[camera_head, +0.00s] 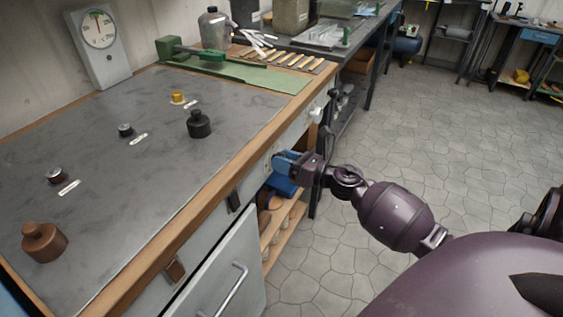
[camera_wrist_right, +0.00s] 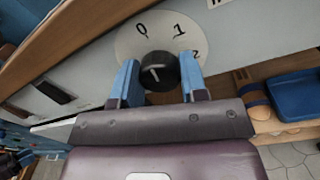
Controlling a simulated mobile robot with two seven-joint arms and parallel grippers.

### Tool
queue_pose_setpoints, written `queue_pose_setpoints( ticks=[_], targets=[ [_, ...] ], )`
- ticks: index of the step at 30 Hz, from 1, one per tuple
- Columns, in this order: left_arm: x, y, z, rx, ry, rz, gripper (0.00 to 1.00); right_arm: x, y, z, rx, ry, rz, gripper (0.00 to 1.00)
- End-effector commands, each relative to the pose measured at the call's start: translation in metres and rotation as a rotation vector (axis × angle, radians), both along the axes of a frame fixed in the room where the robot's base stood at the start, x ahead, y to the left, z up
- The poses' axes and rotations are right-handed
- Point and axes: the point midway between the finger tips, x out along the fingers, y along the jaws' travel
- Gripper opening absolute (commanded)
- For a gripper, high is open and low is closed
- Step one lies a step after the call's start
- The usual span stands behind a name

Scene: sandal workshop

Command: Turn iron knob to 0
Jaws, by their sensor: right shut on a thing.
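My right gripper (camera_head: 286,160) reaches the front panel of the workbench, its blue fingers against the panel. In the right wrist view, the gripper (camera_wrist_right: 157,64) has one finger on each side of the black iron knob (camera_wrist_right: 159,73) and is shut on it. The knob sits on a pale round dial plate (camera_wrist_right: 128,46) marked 0, 1 and 2, with 0 at upper left, 1 at top and 2 at right, partly behind a finger. A short white mark shows on the knob's face; which number it points to is hard to tell. The knob is hidden in the head view.
The grey bench top (camera_head: 110,190) holds a copper-brown pot (camera_head: 44,242), a black bottle (camera_head: 199,125) and small labelled pieces. A dial gauge (camera_head: 99,45) stands behind. A cabinet door with a handle (camera_head: 232,289) is below. The tiled floor (camera_head: 450,130) at right is clear.

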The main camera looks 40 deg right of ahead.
Motion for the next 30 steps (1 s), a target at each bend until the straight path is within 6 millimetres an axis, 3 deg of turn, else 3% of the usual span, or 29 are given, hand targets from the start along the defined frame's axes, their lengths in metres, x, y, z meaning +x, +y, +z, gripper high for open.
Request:
queue_pose_setpoints(
  ticks=[10, 26, 27, 30],
  targets=[
    [-0.0005, -0.0007, -0.0093, -0.001, 0.013, -0.003, 0.43, -0.0005, 0.0004, -0.0025, -0.124, -0.046, 0.002, 0.16],
    [0.0029, -0.0017, -0.0080, -0.003, 0.006, -0.005, 0.43, -0.0004, 0.0003, -0.0010, -0.143, -0.057, 0.002, 0.16],
    [0.0026, -0.0016, -0.0081, -0.003, 0.007, -0.005, 0.43, -0.0004, 0.0003, -0.0010, -0.144, -0.056, 0.001, 0.44],
    [0.0011, -0.0014, -0.0085, -0.001, 0.009, -0.004, 0.43, -0.0003, 0.0002, -0.0009, -0.143, -0.057, 0.001, 0.60]
  ],
)
